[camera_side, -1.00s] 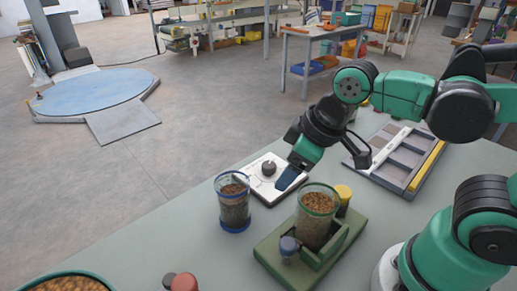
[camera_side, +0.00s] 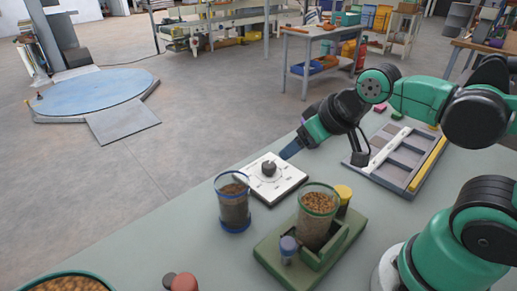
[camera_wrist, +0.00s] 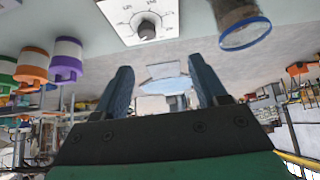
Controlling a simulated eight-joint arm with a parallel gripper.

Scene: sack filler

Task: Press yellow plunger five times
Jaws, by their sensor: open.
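The yellow plunger (camera_side: 343,192) stands upright on the green base (camera_side: 268,252), at the right of a clear cup of brown grains (camera_side: 317,215) with a green rim. A blue-grey plunger (camera_side: 288,248) stands at the front of the same base. My gripper (camera_side: 289,150) is raised past the back corner of the white dial box, well behind the yellow plunger and not touching it. In the wrist view my gripper (camera_wrist: 160,88) has its two blue fingers apart with nothing between them. I cannot make out the yellow plunger in the wrist view.
The white dial box (camera_side: 287,187) with a black knob lies behind a blue-rimmed cup of dark grains (camera_side: 233,203). A grey sectioned tray (camera_side: 385,175) lies at the right. Red and dark knobs (camera_side: 183,282) stand at the front. The table's left edge drops to the floor.

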